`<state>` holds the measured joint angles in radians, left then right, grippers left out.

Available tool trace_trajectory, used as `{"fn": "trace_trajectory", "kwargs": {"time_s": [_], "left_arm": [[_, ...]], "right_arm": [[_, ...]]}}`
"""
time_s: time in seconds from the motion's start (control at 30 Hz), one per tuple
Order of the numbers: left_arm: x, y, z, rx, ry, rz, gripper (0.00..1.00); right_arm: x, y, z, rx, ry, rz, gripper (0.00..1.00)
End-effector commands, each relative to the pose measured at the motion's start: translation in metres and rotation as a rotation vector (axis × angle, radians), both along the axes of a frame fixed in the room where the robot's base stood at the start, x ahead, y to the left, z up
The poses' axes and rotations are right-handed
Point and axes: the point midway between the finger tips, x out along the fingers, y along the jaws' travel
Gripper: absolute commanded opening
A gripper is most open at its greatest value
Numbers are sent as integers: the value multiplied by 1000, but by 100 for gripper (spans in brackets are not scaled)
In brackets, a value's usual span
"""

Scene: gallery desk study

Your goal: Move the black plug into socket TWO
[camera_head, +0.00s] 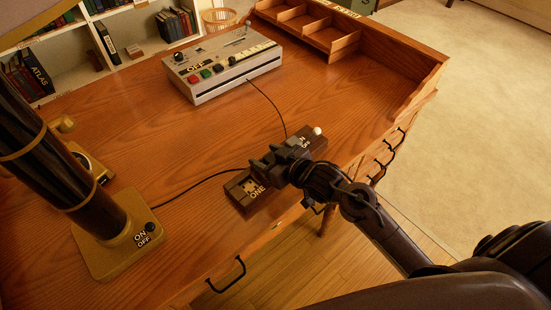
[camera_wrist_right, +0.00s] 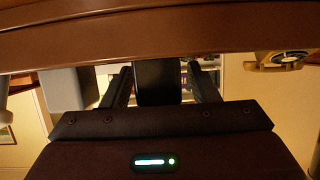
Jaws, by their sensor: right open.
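A brown socket strip (camera_head: 243,201) lies near the desk's front edge, with a socket marked ONE at its left end. My right gripper (camera_head: 272,164) is over the middle of the strip and hides that part, including any socket TWO. In the right wrist view, my right gripper (camera_wrist_right: 162,82) is open, with one finger on each side of a black block, apparently the black plug (camera_wrist_right: 157,84). A gap shows between it and the right-hand finger. Whether the plug sits in a socket is hidden. My left gripper is not in view.
A grey control box (camera_head: 222,75) with coloured buttons stands behind, its cord running to the strip. A lamp-like column on a gold base (camera_head: 105,255) stands left, with another cord to the strip. A wooden organiser (camera_head: 330,40) is at the back right. The desk middle is clear.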

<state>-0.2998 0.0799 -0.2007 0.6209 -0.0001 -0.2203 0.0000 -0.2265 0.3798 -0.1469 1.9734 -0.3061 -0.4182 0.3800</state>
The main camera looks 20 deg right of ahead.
Motion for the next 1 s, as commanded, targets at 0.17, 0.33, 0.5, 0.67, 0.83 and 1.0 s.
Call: {"fn": "trace_trajectory", "kwargs": {"time_s": [0.17,0.33,0.5,0.67,0.83,1.0], "left_arm": [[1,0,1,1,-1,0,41],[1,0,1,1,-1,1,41],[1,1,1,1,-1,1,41],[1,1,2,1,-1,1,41],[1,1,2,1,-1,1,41],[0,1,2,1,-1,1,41]], "right_arm": [[-19,-9,8,-3,0,1,54],[-50,-22,22,-3,2,1,54],[-77,-33,34,-2,2,0,54],[-93,-41,41,-1,2,-1,54],[-100,-44,46,0,0,0,54],[-102,-45,47,0,-1,0,54]]}}
